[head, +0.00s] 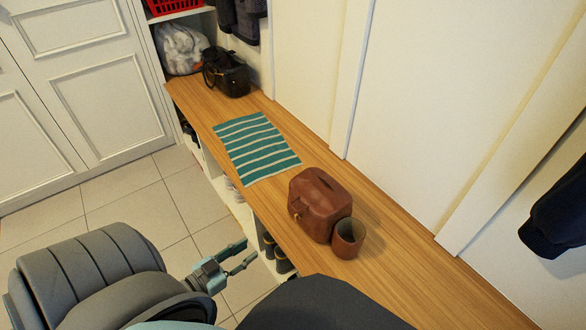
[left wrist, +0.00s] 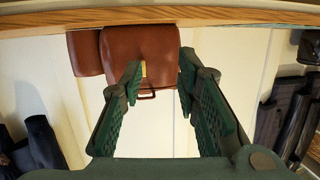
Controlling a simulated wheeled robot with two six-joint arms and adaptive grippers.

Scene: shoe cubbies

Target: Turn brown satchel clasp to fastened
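The brown satchel (head: 320,204) stands upright on the wooden bench. In the left wrist view, which is upside down, the satchel (left wrist: 150,38) shows its front with a small yellow clasp (left wrist: 142,69) and a dark handle. The clasp's turn position is too small to tell, and the left finger partly borders it. My left gripper (head: 246,257) is open and empty, in front of the bench and apart from the satchel. In the left wrist view its fingers (left wrist: 160,60) point toward the satchel. My right gripper is not in view.
A brown cup (head: 348,238) stands close beside the satchel. A striped green mat (head: 255,148) lies on the bench (head: 405,250), with a black bag (head: 228,74) beyond it. Shoes (head: 280,260) sit in the cubbies below. A dark garment (head: 558,215) hangs at the right.

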